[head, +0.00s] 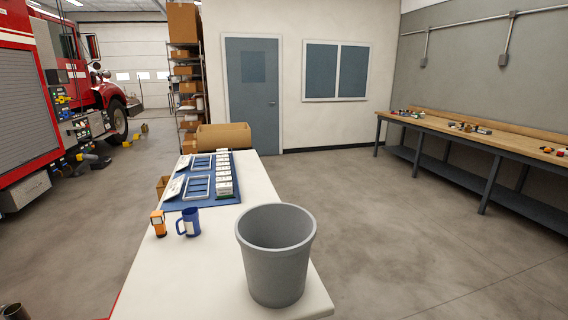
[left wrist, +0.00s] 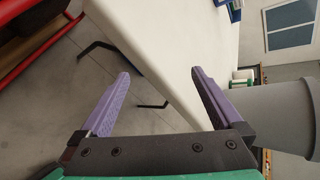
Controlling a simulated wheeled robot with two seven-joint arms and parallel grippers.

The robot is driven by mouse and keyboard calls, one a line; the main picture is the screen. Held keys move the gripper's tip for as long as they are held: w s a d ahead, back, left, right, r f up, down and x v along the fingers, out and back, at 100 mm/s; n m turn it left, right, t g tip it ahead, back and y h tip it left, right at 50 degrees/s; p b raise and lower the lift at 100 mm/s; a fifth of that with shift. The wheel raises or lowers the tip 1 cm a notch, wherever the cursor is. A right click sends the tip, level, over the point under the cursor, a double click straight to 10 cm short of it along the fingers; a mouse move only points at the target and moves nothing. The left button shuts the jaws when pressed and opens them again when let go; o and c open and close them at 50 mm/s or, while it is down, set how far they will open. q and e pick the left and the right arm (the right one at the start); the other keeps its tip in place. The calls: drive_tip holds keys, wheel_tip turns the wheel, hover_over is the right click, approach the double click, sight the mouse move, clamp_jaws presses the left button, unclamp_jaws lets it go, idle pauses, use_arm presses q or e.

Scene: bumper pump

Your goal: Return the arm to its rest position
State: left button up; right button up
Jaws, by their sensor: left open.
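My left gripper (left wrist: 160,74) shows in the left wrist view with its two purple fingers spread wide and nothing between them. It is near the edge of the white table (head: 165,280), which also shows in the left wrist view (left wrist: 175,35). The head view does not clearly show either gripper. My right gripper is in neither view.
A grey bin (head: 277,270) stands at the table's near right and is right of my left gripper in the wrist view (left wrist: 285,120). A blue mug (head: 190,222), an orange item (head: 158,223) and a blue mat (head: 180,203) with trays are farther back.

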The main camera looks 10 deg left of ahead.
use_arm(q)
drive_tip(key=s+d+f+n+g+b, duration=0.1)
drive_tip(key=s+d+f+n, duration=0.15)
drive_tip(key=f, duration=0.55)
drive_tip(key=s+d+f+n+g+b, duration=0.1)
drive_tip(key=s+f+n, duration=0.25)
drive_tip(key=f, duration=0.45)
drive_tip(key=s+d+f+n+g+h+b, duration=0.1)
drive_tip(key=s+d+f+n+g, duration=0.3)
drive_tip(key=s+d+f, duration=0.5)
drive_tip(key=s+d+f+n+g+h+b, duration=0.2)
drive_tip(key=s+d+f+n+g+b, duration=0.2)
drive_tip(key=s+d+f, duration=0.5)
wheel_tip(320, 180, down, 6)
drive_tip(key=d+n, duration=0.2)
drive_tip(key=shift+d+n+h, duration=0.3)
